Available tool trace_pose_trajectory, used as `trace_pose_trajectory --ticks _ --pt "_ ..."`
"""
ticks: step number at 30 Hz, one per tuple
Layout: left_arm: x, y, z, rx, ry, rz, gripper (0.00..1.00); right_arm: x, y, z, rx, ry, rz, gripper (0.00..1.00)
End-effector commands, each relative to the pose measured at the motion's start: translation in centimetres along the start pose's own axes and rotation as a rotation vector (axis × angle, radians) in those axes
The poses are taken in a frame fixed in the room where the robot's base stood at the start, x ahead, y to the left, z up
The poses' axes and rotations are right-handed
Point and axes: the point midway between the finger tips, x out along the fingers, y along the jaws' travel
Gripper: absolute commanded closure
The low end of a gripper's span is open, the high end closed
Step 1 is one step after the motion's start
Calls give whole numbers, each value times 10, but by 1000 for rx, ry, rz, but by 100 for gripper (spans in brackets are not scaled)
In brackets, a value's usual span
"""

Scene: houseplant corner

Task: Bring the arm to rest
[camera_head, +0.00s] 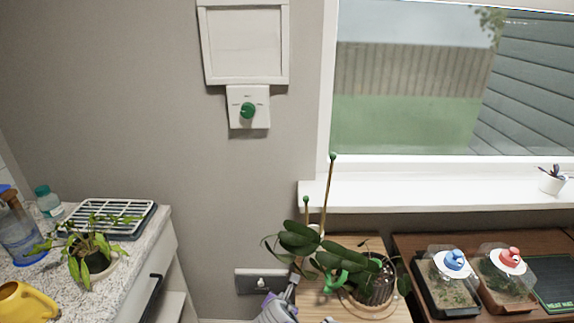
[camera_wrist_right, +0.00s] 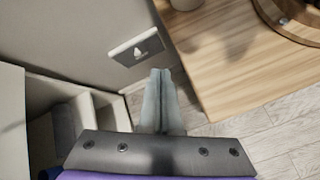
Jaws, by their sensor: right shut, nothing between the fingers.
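My right gripper (camera_head: 293,283) shows at the bottom of the head view, just left of the wooden plant table (camera_head: 315,306). In the right wrist view its two grey fingers (camera_wrist_right: 161,75) lie together, with nothing between them. They point toward the wall and hang over the gap between the wooden table and a pale shelf unit (camera_wrist_right: 75,100). My left gripper is not in view.
A potted orchid (camera_head: 375,284) with stakes stands on the wooden table, right of my gripper. A wall socket (camera_head: 262,281) is close behind; it also shows in the wrist view (camera_wrist_right: 136,48). A counter (camera_head: 120,290) with a plant and yellow can (camera_head: 25,302) is left.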

Motion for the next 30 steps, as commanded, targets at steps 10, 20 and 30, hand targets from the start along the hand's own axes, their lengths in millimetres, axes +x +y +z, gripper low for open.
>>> trace_pose_trajectory --ticks 10,20,30 --pt "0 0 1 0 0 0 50 -106 -138 30 1075 54 -206 100" --pt "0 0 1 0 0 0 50 -191 -233 -13 2036 -1 -408 100" --pt "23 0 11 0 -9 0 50 -207 -278 -69 2542 -75 -537 100"
